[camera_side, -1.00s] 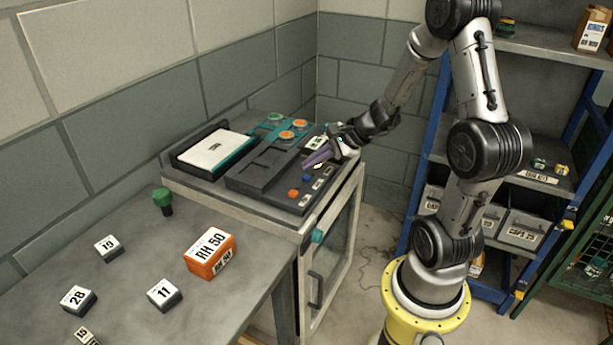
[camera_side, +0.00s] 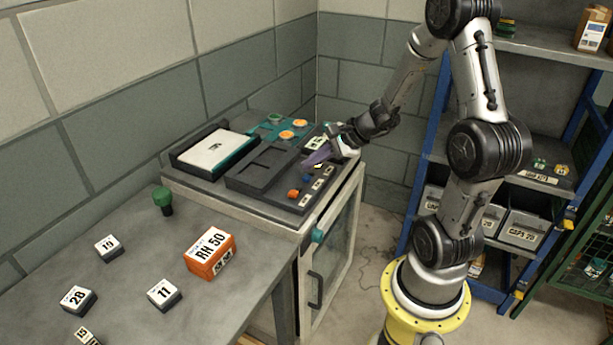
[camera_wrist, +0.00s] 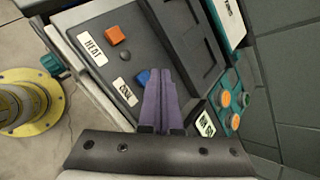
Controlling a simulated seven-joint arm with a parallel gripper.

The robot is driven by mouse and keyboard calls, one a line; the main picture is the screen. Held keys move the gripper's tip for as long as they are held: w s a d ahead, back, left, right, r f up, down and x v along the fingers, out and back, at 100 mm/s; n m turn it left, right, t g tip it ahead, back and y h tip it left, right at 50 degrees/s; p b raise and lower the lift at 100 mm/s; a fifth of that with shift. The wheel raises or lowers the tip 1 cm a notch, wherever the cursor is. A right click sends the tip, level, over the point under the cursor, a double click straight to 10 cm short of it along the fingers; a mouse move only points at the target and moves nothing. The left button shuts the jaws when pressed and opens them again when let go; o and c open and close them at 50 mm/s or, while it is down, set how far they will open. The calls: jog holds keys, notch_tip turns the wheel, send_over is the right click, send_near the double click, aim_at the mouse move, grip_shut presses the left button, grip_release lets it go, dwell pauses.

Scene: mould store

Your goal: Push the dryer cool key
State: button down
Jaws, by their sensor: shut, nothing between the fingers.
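The dryer's dark control panel (camera_side: 285,203) lies on top of a cabinet. Its blue key (camera_wrist: 143,76) sits beside the label COOL (camera_wrist: 125,92) in the wrist view; it also shows as a small blue spot in the side view (camera_side: 306,178). An orange key (camera_wrist: 115,35) sits beside the label HEAT (camera_wrist: 92,47). My gripper (camera_wrist: 158,74) is shut and empty, its purple fingertips close beside the blue key and partly covering it in the wrist view. In the side view my gripper (camera_side: 308,163) is over the panel, just behind the blue key. Contact cannot be told.
A round dark knob (camera_wrist: 126,56) sits between the keys. Recessed dark trays (camera_side: 262,165), a white-topped box (camera_side: 215,150) and a teal plate with orange and green buttons (camera_side: 287,134) lie nearby. An orange RH 50 box (camera_side: 210,255) stands on the left table.

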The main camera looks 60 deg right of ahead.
jog(key=shift+f, duration=0.15)
jog(key=shift+f, duration=0.35)
jog(key=shift+f, duration=0.45)
dwell(1.0)
jog(key=shift+r, duration=0.95)
notch_tip(320, 180, up, 6)
dwell(0.5)
